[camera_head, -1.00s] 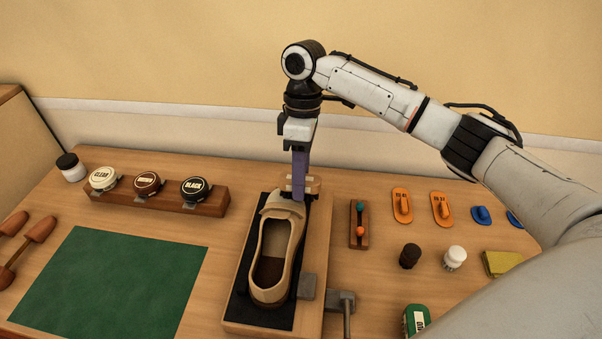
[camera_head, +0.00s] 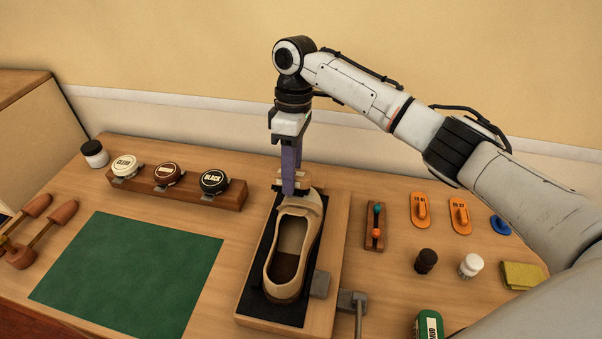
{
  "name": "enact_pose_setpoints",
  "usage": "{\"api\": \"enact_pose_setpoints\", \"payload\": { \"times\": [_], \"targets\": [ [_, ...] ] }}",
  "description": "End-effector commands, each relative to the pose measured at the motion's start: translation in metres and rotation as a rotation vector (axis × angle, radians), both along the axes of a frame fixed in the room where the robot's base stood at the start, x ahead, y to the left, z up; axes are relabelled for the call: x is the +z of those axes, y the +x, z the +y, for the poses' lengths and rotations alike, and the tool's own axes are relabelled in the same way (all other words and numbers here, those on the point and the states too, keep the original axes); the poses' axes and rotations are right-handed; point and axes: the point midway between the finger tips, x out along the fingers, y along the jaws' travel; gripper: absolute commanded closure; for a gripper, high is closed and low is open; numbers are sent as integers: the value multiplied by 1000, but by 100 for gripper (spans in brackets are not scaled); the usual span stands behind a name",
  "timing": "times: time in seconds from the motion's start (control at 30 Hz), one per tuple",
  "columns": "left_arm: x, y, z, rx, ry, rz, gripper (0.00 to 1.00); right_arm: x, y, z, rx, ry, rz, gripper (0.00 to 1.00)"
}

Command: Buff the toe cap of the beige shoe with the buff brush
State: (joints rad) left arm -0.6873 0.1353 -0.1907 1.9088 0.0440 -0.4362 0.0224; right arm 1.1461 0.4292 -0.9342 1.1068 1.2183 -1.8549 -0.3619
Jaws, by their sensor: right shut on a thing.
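The beige shoe (camera_head: 292,250) lies on a black pad on a wooden stand (camera_head: 334,262), its opening toward me and its toe at the far end. My right gripper (camera_head: 288,190) points straight down at the toe end, with its purple fingers shut on the buff brush (camera_head: 284,178). Only a small pale part of the brush shows around the fingers. The brush is at the toe cap; I cannot tell whether it touches. My left gripper is not in view.
A rack (camera_head: 228,198) with clear, brown and black tins stands at the left, behind a green mat (camera_head: 130,270). Wooden shoe trees (camera_head: 45,228) lie far left. A clamp handle (camera_head: 352,302) sticks out right of the stand. Orange brushes (camera_head: 418,209), small bottles (camera_head: 471,265) and a yellow sponge (camera_head: 522,275) are at the right.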

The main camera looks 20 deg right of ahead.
Motion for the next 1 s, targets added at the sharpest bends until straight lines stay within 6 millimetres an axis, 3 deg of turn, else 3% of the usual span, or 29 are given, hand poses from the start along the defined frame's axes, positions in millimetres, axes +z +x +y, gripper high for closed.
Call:
{"api": "enact_pose_setpoints", "payload": {
  "times": [0.23,1.0],
  "targets": [
    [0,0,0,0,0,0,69,0,1,1,-1,1,0,93],
    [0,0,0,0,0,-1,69,-1,-31,-41,-1,-2,4,93]
  ]
}}
